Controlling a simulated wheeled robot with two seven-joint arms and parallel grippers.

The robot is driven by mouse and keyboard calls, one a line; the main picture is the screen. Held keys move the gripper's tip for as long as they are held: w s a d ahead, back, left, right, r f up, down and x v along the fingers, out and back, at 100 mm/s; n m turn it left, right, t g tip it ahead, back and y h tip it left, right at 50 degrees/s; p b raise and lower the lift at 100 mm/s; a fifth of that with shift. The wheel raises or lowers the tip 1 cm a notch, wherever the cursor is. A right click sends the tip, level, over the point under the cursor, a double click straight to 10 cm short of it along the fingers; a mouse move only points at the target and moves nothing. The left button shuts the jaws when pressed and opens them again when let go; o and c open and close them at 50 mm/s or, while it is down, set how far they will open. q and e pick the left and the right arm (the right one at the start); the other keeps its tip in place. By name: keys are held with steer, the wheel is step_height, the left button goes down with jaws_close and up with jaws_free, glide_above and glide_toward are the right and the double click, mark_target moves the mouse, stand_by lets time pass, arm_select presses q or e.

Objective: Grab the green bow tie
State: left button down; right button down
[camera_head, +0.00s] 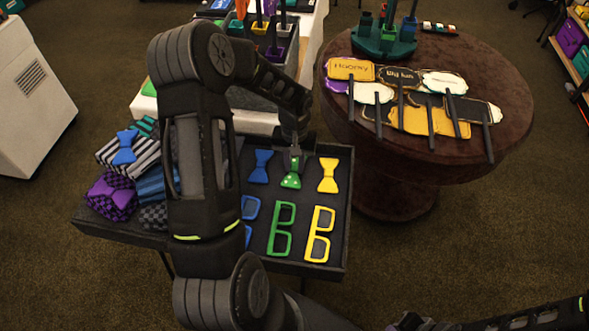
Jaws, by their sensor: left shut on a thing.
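The green bow tie (291,180) has pale dots and is in the dark tray (338,225), between a blue bow tie (260,166) and a yellow bow tie (328,175). My left gripper (293,165) points down over it and is shut on its upper part, which the gripper partly hides. I cannot tell whether the bow tie is lifted off the tray. My right arm shows only in part at the bottom right, and its gripper is not clearly seen.
Green glasses (281,230) and yellow glasses (319,234) lie in the tray's front half. A round brown table (500,95) with several signs stands at the right. Open carpet lies between.

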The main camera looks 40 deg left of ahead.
mark_target(295, 168)
arm_select(q)
steer(key=shift+r, duration=0.1)
step_height(295, 168, up, 10)
steer(key=shift+b, duration=0.4)
stand_by(0.7)
